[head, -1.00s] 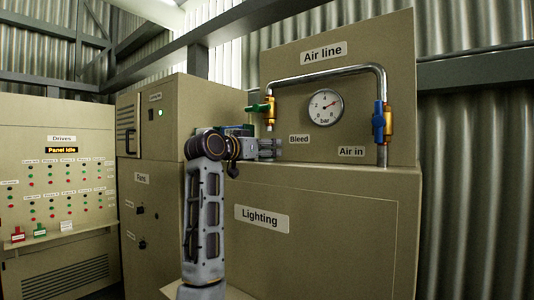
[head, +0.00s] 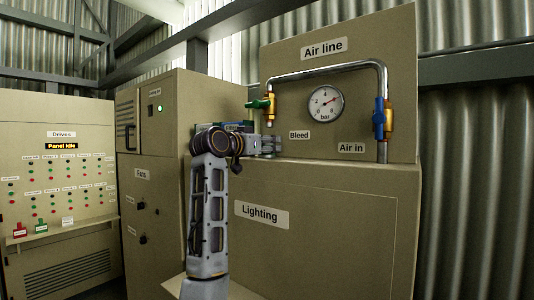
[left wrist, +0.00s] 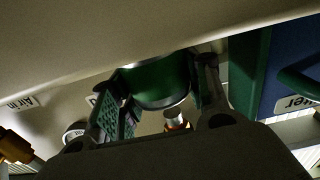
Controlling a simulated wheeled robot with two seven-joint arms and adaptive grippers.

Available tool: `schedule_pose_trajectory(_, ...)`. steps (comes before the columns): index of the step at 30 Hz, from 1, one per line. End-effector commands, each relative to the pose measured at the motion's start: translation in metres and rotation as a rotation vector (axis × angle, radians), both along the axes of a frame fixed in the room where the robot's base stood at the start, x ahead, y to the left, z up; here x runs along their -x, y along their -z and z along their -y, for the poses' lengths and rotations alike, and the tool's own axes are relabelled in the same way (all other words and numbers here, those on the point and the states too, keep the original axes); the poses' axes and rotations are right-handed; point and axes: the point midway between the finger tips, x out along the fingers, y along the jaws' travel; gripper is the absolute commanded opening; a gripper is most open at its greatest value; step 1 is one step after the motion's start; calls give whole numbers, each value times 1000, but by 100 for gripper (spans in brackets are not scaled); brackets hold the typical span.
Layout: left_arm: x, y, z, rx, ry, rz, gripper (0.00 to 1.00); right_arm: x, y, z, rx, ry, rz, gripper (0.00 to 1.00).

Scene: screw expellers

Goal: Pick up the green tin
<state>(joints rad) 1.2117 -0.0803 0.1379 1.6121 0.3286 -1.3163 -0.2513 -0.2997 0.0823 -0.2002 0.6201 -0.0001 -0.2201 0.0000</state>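The green tin (left wrist: 160,82) shows in the left wrist view, with a pale metal rim, beside the beige cabinet surface. It lies between the two fingers of my left gripper (left wrist: 160,95), one finger close along each side. I cannot tell whether both pads press on it. In the head view my left gripper (head: 268,146) is at the top edge of the Lighting cabinet, below the green-handled valve. I cannot make out the tin there; my wrist may hide it. My right gripper is in neither view.
The Air line panel (head: 345,75) rises behind the Lighting cabinet (head: 320,220), with a gauge (head: 325,105), a green-handled valve (head: 262,104) and a blue-handled valve (head: 380,120). A blue and green object (left wrist: 285,75) stands close beside the gripper in the left wrist view.

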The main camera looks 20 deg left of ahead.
Motion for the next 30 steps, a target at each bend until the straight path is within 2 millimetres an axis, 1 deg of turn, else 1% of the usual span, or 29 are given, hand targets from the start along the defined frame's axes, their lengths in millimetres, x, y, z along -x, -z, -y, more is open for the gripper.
schedule_pose_trajectory(1,0,0,0,0,0,0,30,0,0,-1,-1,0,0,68)
schedule_pose_trajectory(3,0,0,0,0,0,1,23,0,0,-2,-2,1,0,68)
schedule_pose_trajectory(14,1,-1,0,0,0,1,23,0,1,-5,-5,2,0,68)
schedule_pose_trajectory(19,3,-5,-1,0,-1,2,23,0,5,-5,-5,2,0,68)
schedule_pose_trajectory(23,4,-11,-2,-1,-2,4,23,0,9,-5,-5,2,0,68)
schedule_pose_trajectory(30,4,-33,-2,0,-1,3,23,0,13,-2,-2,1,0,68)
